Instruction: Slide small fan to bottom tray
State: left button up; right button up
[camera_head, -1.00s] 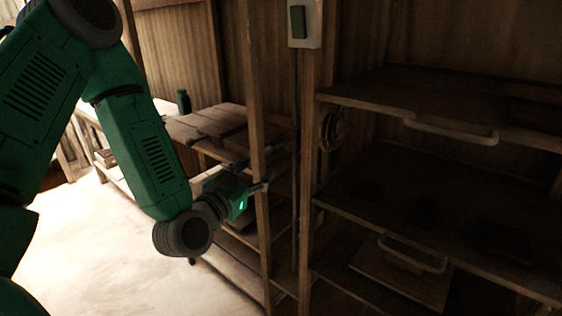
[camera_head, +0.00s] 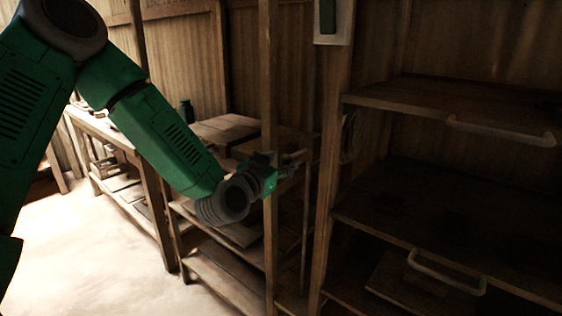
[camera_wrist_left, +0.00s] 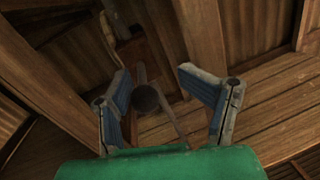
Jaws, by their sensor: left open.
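My left gripper (camera_head: 292,160) is at the end of the green arm, beside a wooden post and in front of the wall. In the left wrist view its two blue-grey fingers (camera_wrist_left: 157,82) are spread apart with nothing held between them. I cannot pick out a small fan for certain. A dim round item (camera_head: 349,136) hangs at the side of the right-hand shelf unit, too dark to identify. In the wrist view a dark round disc (camera_wrist_left: 146,98) shows beyond the fingers. A lower tray-like shelf (camera_head: 350,293) has a pale handle (camera_head: 447,272). My right gripper is out of view.
The dark shelf unit's upper board (camera_head: 400,98) also carries a pale handle. Wooden posts (camera_head: 268,90) stand close to my left gripper. A lower wooden rack (camera_head: 225,130) and a long bench (camera_head: 100,125) stand behind. The pale floor (camera_head: 90,255) at left is clear.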

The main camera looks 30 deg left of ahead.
aim_at(289, 159)
pick_arm(q)
jog(key=shift+a, duration=0.25)
jog(key=d, duration=0.2)
jog(key=d+r, duration=0.1)
jog(key=shift+s+d+r, duration=0.1)
jog(key=shift+s, duration=0.15)
grip_shut()
jog(key=shift+d, duration=0.2)
jog(key=shift+a+f, duration=0.2)
jog(key=shift+a, duration=0.35)
jog(key=shift+a+f, duration=0.2)
jog(key=shift+f, duration=0.1)
notch_tip(289, 159, down, 26)
jog(key=b, duration=1.4)
jog(key=shift+d, duration=0.2)
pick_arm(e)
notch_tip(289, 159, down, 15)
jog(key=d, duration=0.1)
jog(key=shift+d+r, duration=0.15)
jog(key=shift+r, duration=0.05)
